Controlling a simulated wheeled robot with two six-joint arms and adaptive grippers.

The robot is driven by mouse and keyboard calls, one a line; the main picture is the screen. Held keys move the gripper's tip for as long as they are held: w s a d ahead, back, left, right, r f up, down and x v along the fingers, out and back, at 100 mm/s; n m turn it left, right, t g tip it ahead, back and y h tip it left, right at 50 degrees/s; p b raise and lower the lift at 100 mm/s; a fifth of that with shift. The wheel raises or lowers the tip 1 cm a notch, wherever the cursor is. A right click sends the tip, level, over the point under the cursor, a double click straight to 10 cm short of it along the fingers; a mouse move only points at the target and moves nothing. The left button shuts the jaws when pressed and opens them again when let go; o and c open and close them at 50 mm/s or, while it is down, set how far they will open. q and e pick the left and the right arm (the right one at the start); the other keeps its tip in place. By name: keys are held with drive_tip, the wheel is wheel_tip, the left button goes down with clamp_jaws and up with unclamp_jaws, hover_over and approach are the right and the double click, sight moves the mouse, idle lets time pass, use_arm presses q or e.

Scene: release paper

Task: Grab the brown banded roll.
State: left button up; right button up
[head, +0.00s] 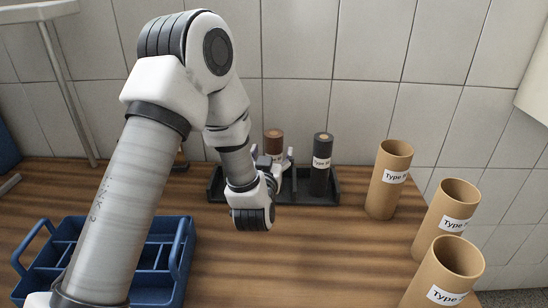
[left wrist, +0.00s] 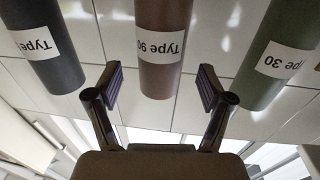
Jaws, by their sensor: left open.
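The brown banded roll (head: 273,140) stands upright in the black rack against the wall, its white label partly hidden by my gripper. In the left wrist view, which is upside down, the brown roll (left wrist: 163,75) is centred, its label reading "Type 90". My left gripper (head: 273,160) is open in front of it. Its fingertips (left wrist: 160,88) lie to either side of the roll with gaps on both sides, and I cannot tell how deep between them the roll sits. My right gripper is not in view.
A black roll (head: 321,165) stands right of it in the rack (head: 318,199). A green roll (left wrist: 278,50) on the other side shows only in the wrist view. Several cardboard tubes (head: 388,180) stand at the right. A blue divided crate (head: 181,257) sits front left.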

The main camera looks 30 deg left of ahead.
use_arm(q)
drive_tip(key=x, duration=0.4)
drive_tip(key=shift+f, duration=0.3)
drive_tip(key=shift+s+d+r, duration=0.15)
drive_tip(key=shift+s, duration=0.05)
drive_tip(key=shift+c, duration=0.7)
drive_tip(key=c, duration=1.3)
